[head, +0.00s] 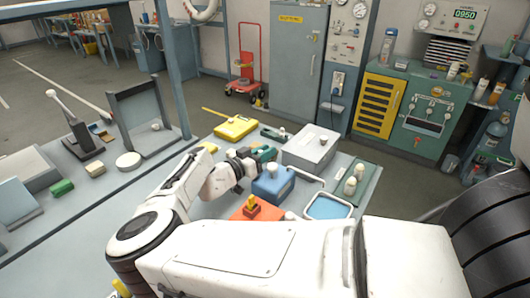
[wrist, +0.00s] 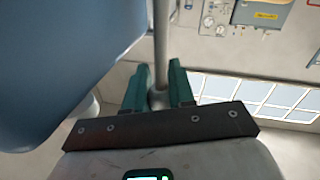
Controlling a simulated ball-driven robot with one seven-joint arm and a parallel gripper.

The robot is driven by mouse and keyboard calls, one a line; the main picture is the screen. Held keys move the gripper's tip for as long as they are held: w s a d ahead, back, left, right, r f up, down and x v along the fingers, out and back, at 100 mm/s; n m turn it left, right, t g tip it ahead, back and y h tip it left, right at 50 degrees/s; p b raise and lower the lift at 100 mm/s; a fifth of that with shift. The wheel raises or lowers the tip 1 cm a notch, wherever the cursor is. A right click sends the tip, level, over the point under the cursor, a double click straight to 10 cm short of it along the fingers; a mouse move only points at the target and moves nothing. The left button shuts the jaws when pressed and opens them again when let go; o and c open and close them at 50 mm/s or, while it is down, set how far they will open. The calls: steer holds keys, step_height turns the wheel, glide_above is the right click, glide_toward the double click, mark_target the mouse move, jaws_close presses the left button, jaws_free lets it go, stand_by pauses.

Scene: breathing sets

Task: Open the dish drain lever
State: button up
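My gripper (head: 248,160) has green fingers and is over the bench, just behind and left of a blue box (head: 272,188) with a pale knob on top. In the wrist view my gripper (wrist: 159,72) has one finger on each side of a thin grey rod (wrist: 160,35). I cannot tell whether the fingers touch the rod, or whether it is the drain lever. A shallow dish (head: 328,208) with a white rim and blue inside lies right of the box. A large blue surface (wrist: 50,65) fills the wrist view's left.
A grey box (head: 310,148) and a yellow case (head: 235,128) stand behind my gripper. An orange block with a yellow top (head: 251,207) is in front. My white arm covers the near bench.

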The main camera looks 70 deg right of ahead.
jaws_close()
steer(key=d, duration=0.1)
steer(key=d+f+y+p, duration=0.1)
steer(key=d, duration=0.1)
steer(key=shift+s+f+t+y+p, duration=0.3)
steer(key=shift+s+p, duration=0.05)
steer(key=shift+p, duration=0.05)
steer(key=shift+o, duration=1.1)
jaws_free()
steer(key=shift+o, duration=1.4)
steer(key=shift+r, duration=0.1)
steer(key=shift+a, duration=0.1)
